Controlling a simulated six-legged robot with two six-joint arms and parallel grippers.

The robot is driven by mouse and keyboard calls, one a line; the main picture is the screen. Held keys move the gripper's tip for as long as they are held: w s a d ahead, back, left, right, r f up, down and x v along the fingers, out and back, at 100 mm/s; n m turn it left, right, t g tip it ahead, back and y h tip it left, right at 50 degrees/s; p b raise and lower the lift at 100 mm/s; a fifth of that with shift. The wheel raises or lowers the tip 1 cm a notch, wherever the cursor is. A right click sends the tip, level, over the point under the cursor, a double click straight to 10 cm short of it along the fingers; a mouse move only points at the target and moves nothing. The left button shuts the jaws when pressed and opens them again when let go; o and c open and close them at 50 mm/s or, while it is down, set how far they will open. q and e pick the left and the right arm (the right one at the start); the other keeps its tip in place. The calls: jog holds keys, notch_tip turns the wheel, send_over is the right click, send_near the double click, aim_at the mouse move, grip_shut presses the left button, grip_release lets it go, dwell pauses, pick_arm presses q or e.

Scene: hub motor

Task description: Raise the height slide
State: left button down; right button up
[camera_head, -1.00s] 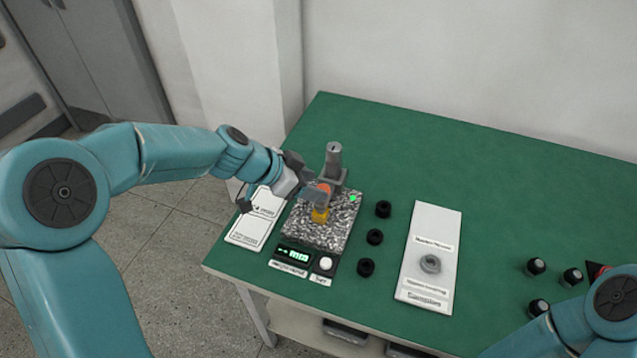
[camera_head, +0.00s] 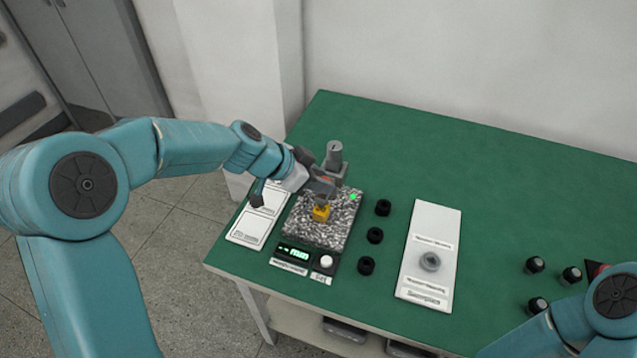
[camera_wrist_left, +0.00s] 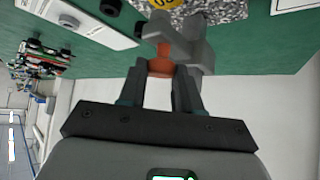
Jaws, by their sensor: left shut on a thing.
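The height gauge stands on a speckled granite plate (camera_head: 318,230); its grey column (camera_head: 333,155) rises at the back of the plate. My left gripper (camera_head: 318,184) is at the slide beside the column. In the left wrist view, my left gripper (camera_wrist_left: 160,85) is shut on the orange part (camera_wrist_left: 160,66) of the grey slide (camera_wrist_left: 185,45). A yellow block (camera_head: 321,213) sits on the plate below the slide, apart from it. My right gripper is out of view; only part of my right arm shows at the lower right.
A readout (camera_head: 294,253) with a white knob (camera_head: 326,261) is at the plate's front. Several black parts (camera_head: 375,235) stand right of it. A white board (camera_head: 430,215) holds a grey ring. The green table (camera_head: 480,150) is clear behind.

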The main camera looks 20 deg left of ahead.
pick_arm(q)
jog(key=shift+r, duration=0.55)
jog(key=c, duration=0.8)
grip_release()
jog(key=b+v, duration=0.1)
jog(key=v, duration=1.5)
jog(key=shift+r, duration=0.1)
jog(key=shift+s, duration=0.2)
